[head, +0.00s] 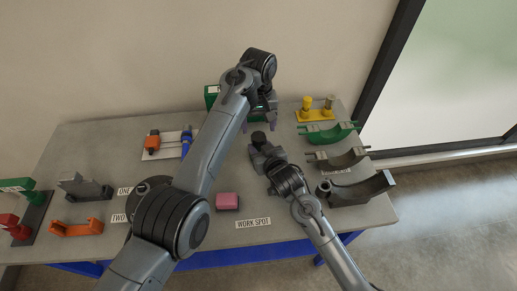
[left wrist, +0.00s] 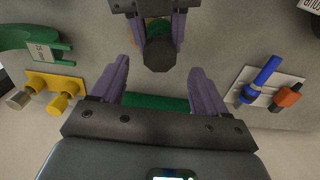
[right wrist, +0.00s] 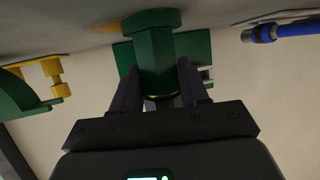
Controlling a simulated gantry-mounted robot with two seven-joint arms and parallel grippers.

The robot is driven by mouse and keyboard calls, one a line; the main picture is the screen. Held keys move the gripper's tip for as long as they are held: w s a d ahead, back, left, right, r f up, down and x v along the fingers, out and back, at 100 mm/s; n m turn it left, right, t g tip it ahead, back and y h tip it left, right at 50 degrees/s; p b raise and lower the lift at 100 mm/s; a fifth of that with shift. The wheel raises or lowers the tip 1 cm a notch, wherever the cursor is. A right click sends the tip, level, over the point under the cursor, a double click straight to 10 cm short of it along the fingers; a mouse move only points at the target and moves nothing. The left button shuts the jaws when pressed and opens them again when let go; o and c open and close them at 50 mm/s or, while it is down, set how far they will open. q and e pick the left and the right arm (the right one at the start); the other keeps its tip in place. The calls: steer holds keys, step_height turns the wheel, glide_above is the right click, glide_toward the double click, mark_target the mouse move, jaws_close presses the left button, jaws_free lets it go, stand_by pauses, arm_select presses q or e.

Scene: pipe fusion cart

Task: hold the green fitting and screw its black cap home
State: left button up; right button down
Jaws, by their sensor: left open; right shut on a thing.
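The green fitting (right wrist: 154,62) is between the fingers of my right gripper (right wrist: 158,78), which is shut on it. A thin gold ring shows near its lower end in the right wrist view. The black cap (left wrist: 158,53) faces the left wrist camera at the fitting's end, with a little green (left wrist: 157,24) behind it; it also shows in the head view (head: 258,138). How far the cap is screwed on cannot be told. My left gripper (head: 261,123) is open, its purple fingers (left wrist: 114,80) apart on either side of the cap's line, not closed on it.
A green block (left wrist: 156,102) stands at the table's back. A yellow stand (head: 316,114) and several curved saddles (head: 338,132) are on the right. A board (head: 164,146) with orange and blue parts is on the left. A pink block (head: 227,201) lies near the WORK SPOT label (head: 253,222).

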mark_target(258, 136)
arm_select(q)
steer(key=shift+c, duration=0.4)
steer(key=shift+r, duration=1.8)
steer(key=shift+f, duration=0.1)
steer(key=shift+f, duration=3.95)
steer(key=shift+c, duration=0.3)
steer(key=c, duration=0.9)
steer(key=o, duration=1)
steer(key=shift+o, duration=0.2)
